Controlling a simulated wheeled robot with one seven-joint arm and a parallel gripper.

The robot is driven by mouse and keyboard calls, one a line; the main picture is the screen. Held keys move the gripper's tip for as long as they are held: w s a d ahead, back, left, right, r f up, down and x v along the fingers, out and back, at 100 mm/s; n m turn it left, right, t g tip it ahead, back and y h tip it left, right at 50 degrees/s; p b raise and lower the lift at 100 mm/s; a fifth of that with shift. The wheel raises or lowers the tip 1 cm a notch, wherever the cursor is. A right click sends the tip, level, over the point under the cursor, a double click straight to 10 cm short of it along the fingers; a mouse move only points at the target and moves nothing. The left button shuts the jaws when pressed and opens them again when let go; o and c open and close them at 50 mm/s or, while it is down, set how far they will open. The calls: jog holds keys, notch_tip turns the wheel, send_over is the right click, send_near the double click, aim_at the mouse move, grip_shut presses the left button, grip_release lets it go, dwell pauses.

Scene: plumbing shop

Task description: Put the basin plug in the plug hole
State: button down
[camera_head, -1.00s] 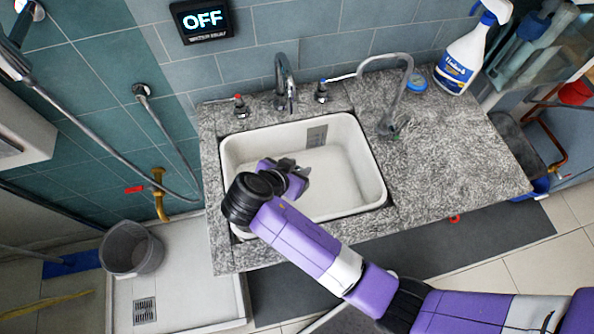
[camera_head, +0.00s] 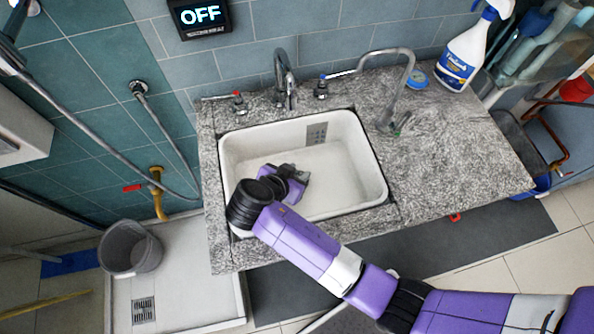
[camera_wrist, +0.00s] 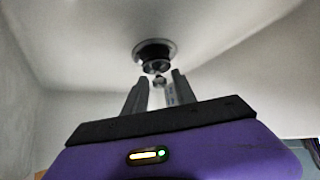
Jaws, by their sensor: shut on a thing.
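The white basin (camera_head: 345,178) is set in a grey speckled counter. My gripper (camera_head: 299,176) is down inside the basin, left of its middle. In the wrist view my gripper (camera_wrist: 160,80) is shut on the basin plug (camera_wrist: 155,65), a small black plug with a shiny round knob between the fingertips. The plug hole (camera_wrist: 170,45), with a metal rim, shows just behind the plug and is mostly covered by it. The plug lines up closely with the hole; I cannot tell whether it touches or is seated. In the head view my gripper hides plug and hole.
The tap (camera_head: 284,80) stands behind the basin. A curved spout (camera_head: 408,80) and a spray bottle (camera_head: 467,50) stand to the right. The basin walls surround my gripper. The counter (camera_head: 450,150) right of the basin is mostly clear.

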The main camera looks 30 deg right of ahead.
jog(key=c, duration=1)
grip_release()
jog(key=shift+o, duration=0.2)
jog(key=shift+r, duration=0.15)
jog(key=shift+r+p, duration=0.3)
jog(key=shift+p, duration=0.05)
jog(key=v, duration=1.2)
jog(key=shift+r+b, duration=0.2)
jog(key=shift+b, duration=0.15)
